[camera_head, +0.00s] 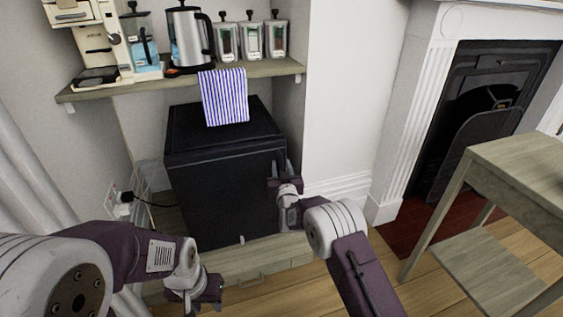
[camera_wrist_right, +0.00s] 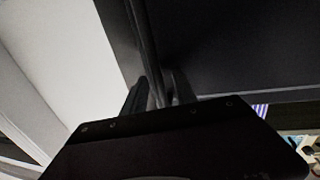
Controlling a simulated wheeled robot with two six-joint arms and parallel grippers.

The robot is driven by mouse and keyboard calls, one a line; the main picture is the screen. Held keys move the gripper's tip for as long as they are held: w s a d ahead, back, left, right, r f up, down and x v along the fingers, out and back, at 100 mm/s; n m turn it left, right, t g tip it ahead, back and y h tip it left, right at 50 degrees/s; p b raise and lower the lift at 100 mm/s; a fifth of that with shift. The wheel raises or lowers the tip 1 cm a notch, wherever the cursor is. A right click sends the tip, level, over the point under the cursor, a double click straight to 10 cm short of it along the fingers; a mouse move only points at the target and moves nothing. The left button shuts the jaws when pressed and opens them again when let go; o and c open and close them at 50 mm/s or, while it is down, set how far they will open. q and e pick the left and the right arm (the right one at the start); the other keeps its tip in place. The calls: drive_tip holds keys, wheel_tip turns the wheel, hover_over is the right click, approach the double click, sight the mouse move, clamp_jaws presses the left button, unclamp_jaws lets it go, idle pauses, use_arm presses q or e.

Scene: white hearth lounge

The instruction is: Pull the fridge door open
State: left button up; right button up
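The black fridge (camera_head: 222,190) stands under the shelf, its front facing me and its door looking closed. My right gripper (camera_head: 281,180) is at the right edge of the fridge front. In the right wrist view, the right gripper (camera_wrist_right: 158,92) has its fingers apart, on either side of a thin dark upright strip (camera_wrist_right: 147,45) along the door's edge. I cannot tell whether the fingers touch it. My left gripper (camera_head: 208,292) hangs low, in front of and below the fridge, clear of it. Its fingers are too unclear to tell open from shut.
A wooden shelf (camera_head: 185,82) above the fridge holds a coffee machine (camera_head: 112,42), a kettle (camera_head: 190,38) and several canisters (camera_head: 250,40). A striped towel (camera_head: 224,97) hangs over its edge. A wooden table (camera_head: 510,165) stands right; bare floor (camera_head: 385,268) lies between.

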drive_tip(key=shift+c, duration=0.3)
clamp_jaws()
idle(1.1)
